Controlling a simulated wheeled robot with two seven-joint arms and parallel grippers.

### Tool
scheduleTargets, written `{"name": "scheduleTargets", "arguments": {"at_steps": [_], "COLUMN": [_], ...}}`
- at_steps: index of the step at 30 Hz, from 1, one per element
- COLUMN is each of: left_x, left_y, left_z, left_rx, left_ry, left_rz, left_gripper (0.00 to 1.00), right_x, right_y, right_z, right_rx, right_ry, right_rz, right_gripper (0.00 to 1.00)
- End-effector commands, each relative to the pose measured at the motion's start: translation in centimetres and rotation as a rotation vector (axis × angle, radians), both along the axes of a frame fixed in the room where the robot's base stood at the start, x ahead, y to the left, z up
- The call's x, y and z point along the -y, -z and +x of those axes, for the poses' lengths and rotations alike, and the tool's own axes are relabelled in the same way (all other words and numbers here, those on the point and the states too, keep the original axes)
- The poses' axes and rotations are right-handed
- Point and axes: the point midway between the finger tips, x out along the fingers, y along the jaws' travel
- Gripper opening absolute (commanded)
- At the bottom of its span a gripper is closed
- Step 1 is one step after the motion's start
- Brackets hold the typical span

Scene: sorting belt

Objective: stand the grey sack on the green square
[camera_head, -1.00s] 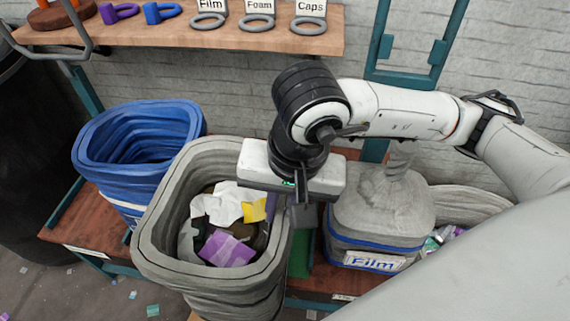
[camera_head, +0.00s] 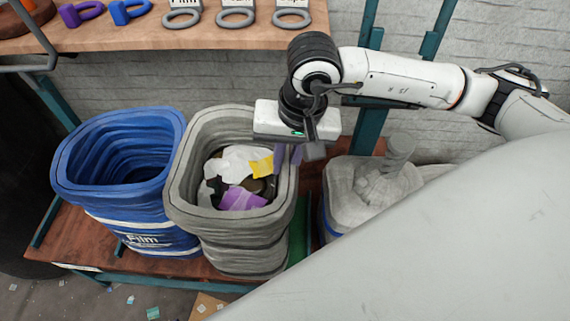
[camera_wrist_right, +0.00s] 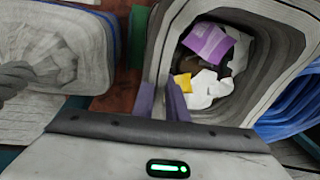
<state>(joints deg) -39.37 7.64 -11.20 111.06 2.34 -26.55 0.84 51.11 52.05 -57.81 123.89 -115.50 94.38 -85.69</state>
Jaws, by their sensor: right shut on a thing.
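The open grey sack (camera_head: 232,228) has scraps inside, white, yellow and purple. It is upright, between the blue sack and a tied grey sack. My right gripper (camera_head: 288,156) is shut on its right rim; in the right wrist view the two purple fingers (camera_wrist_right: 161,98) straddle the rim of the grey sack (camera_wrist_right: 272,25). A strip of the green square (camera_head: 298,252) shows along the sack's right side, and also in the right wrist view (camera_wrist_right: 138,36). The sack hides the rest, and I cannot tell whether its base touches the surface. My left gripper is out of view.
An open, empty-looking blue sack (camera_head: 150,215) stands close on the left. A tied grey sack (camera_head: 365,190) with a blue band stands on the right, partly hidden by my arm. A wooden shelf (camera_head: 135,40) with grey rings is above. Scraps litter the floor.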

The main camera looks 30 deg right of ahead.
Motion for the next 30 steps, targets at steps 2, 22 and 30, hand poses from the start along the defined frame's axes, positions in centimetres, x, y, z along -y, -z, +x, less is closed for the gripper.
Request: {"name": "scheduleTargets", "arguments": {"at_steps": [2, 22, 30], "left_x": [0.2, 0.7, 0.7], "left_y": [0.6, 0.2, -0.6], "left_z": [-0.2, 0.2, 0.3], "left_rx": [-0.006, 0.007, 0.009], "left_ry": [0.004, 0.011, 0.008], "left_rz": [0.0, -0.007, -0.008], "left_gripper": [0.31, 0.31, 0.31], "right_x": [-0.2, -0.1, -0.1], "right_y": [1.1, 1.8, 1.3], "right_z": [0.2, 0.1, 0.1], "right_rx": [0.006, 0.001, 0.0], "right_ry": [-0.001, -0.002, -0.002], "right_rz": [0.006, 0.001, 0.0], "right_gripper": [0.0, 0.32, 0.32]}}
